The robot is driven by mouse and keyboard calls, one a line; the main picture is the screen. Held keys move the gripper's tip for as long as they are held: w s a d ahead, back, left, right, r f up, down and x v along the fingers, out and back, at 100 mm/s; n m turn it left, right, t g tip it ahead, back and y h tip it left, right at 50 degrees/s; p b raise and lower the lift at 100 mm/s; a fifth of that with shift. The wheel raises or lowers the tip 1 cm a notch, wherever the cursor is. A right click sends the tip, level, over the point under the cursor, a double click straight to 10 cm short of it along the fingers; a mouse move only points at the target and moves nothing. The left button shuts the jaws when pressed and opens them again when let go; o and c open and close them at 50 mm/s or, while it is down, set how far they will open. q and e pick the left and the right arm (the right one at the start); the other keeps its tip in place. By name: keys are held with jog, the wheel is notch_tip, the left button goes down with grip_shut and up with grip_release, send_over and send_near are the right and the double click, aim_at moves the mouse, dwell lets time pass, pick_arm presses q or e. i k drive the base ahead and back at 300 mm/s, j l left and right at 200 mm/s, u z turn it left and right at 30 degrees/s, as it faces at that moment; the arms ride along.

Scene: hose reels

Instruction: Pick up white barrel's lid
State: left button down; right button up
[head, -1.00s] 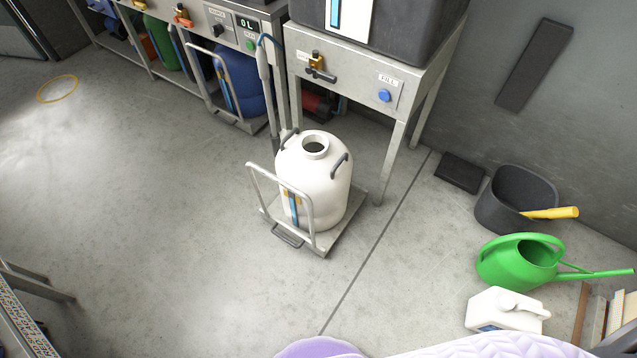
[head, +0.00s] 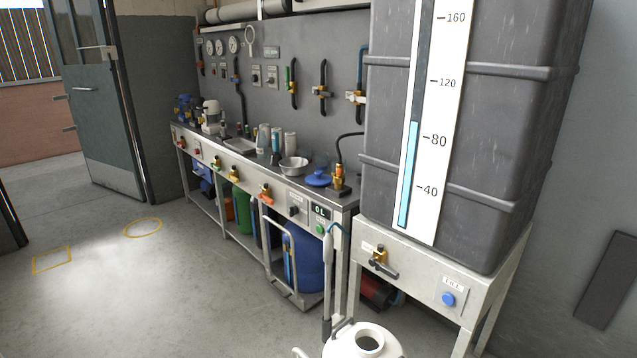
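The white barrel (head: 394,349) is at the bottom edge of the head view, mostly cut off. Its round top opening is uncovered, with no lid on it. A blue, round, lid-like piece with a raised middle (head: 318,179) lies on the right end of the metal bench, beside a brass fitting; I cannot tell for sure that it is the white barrel's lid. Neither of my grippers is in view.
The long metal bench (head: 297,190) carries a metal bowl (head: 293,166) and several bottles. A large grey tank (head: 505,140) stands on a stand to its right. A blue barrel (head: 306,262) is under the bench. Floor at left is clear.

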aim_at(317, 179)
jog(key=i+j+z, duration=0.55)
jog(key=j, duration=0.25)
jog(key=i+j+z, duration=0.2)
jog(key=j, duration=0.15)
jog(key=i+j+z, duration=0.15)
jog(key=j, duration=0.2)
jog(key=i+j+z, duration=0.2)
jog(key=j, duration=0.2)
jog(key=j+z, duration=0.15)
jog(key=j, duration=0.2)
jog(key=i+j+z, duration=0.2)
jog(key=j, duration=0.25)
jog(key=k+l, duration=0.05)
jog(key=k, duration=0.05)
